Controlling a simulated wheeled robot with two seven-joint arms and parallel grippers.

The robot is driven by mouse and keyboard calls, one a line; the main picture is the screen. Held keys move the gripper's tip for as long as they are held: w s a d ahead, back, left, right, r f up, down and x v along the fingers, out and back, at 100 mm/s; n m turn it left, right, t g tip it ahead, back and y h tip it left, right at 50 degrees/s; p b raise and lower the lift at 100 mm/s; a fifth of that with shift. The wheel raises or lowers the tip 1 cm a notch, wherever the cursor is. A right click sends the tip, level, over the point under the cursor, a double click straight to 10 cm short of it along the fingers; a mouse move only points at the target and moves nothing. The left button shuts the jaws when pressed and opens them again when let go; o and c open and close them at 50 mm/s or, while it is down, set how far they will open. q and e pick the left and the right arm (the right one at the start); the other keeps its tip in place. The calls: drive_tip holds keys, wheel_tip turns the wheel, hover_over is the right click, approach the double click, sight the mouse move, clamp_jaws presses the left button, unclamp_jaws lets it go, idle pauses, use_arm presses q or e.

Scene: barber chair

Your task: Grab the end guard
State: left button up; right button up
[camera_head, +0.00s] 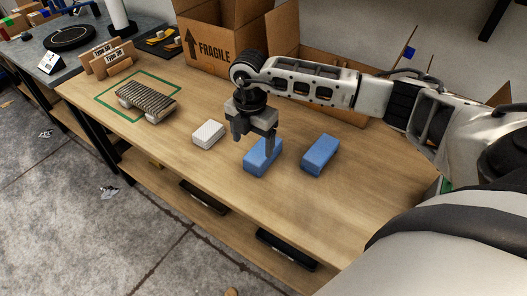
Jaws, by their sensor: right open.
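Several block-like pieces lie on the wooden table (215,185); I cannot tell for sure which is the end guard. A white block (208,134) lies left of a blue block (258,163). A second blue block (320,155) lies further right. A dark, ribbed piece with pale ends (146,102) lies at the green outline (112,103). My right gripper (253,142) is open and points down at the left blue block, hiding part of it. I cannot tell whether its fingers touch the block. My left gripper is out of view.
A cardboard box marked FRAGILE (215,50) stands at the back edge, with another open box behind my right arm. Cardboard holders labelled Type (107,57) stand at the far left. The front strip of the table is clear.

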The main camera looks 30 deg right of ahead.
sight(253, 160)
wheel_tip(253, 160, down, 8)
drive_tip(key=shift+a+r+p, duration=0.1)
drive_tip(key=shift+p, duration=0.25)
drive_tip(key=c, duration=1)
